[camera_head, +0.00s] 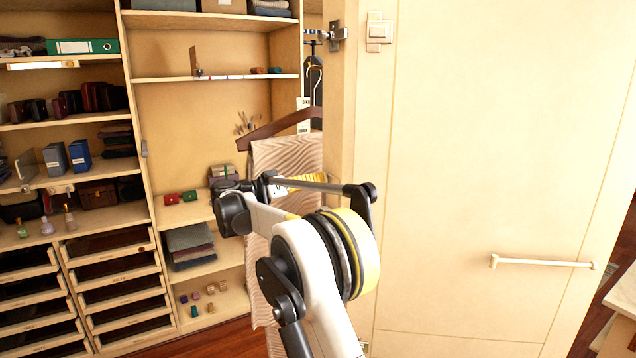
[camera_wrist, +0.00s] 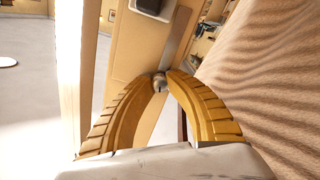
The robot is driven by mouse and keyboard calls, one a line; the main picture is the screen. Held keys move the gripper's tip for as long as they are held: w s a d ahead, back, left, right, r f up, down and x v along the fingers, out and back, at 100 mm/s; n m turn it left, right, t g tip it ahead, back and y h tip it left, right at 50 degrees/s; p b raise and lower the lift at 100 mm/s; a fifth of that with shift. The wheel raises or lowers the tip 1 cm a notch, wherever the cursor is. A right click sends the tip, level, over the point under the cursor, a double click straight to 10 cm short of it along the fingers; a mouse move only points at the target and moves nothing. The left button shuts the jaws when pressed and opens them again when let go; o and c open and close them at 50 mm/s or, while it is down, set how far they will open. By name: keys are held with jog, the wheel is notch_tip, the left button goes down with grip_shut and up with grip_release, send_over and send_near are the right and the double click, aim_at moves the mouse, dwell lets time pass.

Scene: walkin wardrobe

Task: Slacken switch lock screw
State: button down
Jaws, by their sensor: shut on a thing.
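In the wrist view, my gripper (camera_wrist: 160,84) has its two ribbed yellow fingers closed at the tips on a small grey metal piece, which looks like the lock screw (camera_wrist: 159,82). A pale wooden board edge lies behind it. A light-framed dark plate (camera_wrist: 153,8), possibly the switch, sits above the fingertips. In the head view, my gripper (camera_head: 300,183) shows only as yellow fingers behind my arm link, beside the wardrobe's upright edge. The screw is hidden there. A pale switch-like fitting (camera_head: 379,32) is high on the panel at the top centre.
A patterned cloth (camera_head: 286,165) on a brown hanger (camera_head: 285,126) hangs close beside my gripper. The large pale door (camera_head: 490,160) with a bar handle (camera_head: 543,262) stands to the right. Shelves (camera_head: 205,77) with boxes and folded clothes fill the left. Some floor shows at the bottom.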

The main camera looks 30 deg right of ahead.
jog(key=shift+n+b, duration=0.35)
jog(key=shift+n, duration=6.75)
jog(key=c, duration=1.2)
grip_release()
jog(key=shift+c, duration=0.2)
jog(key=a, duration=1.2)
jog(key=shift+s, duration=0.15)
